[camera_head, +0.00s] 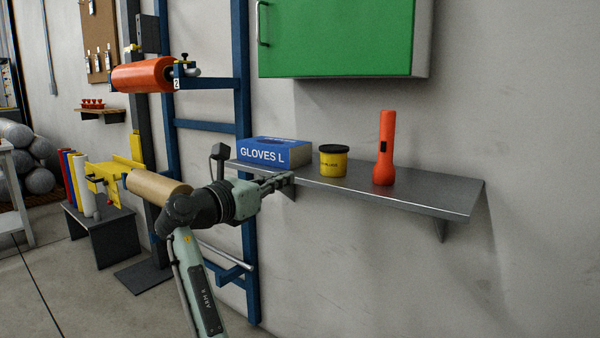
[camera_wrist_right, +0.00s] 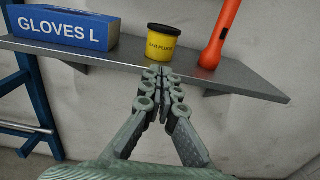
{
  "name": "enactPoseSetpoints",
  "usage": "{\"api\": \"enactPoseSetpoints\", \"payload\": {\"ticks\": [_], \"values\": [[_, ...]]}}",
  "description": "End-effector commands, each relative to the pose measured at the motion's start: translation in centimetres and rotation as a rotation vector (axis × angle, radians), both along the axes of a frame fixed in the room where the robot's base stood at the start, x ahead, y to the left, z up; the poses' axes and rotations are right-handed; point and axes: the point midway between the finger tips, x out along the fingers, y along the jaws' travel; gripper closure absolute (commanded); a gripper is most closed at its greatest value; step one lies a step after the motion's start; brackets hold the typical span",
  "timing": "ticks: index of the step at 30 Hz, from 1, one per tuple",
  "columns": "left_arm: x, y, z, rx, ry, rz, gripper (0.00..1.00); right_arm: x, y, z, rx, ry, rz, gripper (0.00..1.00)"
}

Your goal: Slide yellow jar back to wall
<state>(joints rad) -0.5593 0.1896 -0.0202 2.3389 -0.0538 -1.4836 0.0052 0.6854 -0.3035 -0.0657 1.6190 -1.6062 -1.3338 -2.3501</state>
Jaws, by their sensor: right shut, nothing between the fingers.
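The yellow jar (camera_head: 333,163) with a black lid stands upright on the grey metal wall shelf (camera_head: 430,191), between a blue glove box and an orange flashlight. In the right wrist view the jar (camera_wrist_right: 162,44) stands beyond my fingertips, near the shelf's front edge. My right gripper (camera_head: 287,180) is shut and empty at the shelf's front edge, left of the jar in the head view. In the right wrist view the closed fingertips (camera_wrist_right: 158,72) point at the jar's lower part; I cannot tell whether they touch it. My left gripper is not in view.
The blue box marked GLOVES L (camera_head: 275,152) is at the shelf's left end. The orange flashlight (camera_head: 385,150) stands upright right of the jar. A green cabinet (camera_head: 340,38) hangs above. A blue ladder-like frame (camera_head: 243,110) stands at the left. The shelf's right end is clear.

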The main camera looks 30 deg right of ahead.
Motion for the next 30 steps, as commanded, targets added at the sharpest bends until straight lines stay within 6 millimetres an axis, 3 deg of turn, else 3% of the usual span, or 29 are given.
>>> {"api": "enactPoseSetpoints", "payload": {"ticks": [12, 18, 30], "values": [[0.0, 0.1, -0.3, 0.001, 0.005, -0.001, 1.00, 3.2, -7.9, 0.0, 0.000, 0.000, -0.003, 1.00], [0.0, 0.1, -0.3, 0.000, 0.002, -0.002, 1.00, 4.4, -10.8, 0.0, 0.000, -0.002, -0.001, 1.00], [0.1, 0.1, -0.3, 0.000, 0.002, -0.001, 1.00, 5.0, -12.2, 0.0, 0.001, -0.003, 0.001, 1.00]]}}
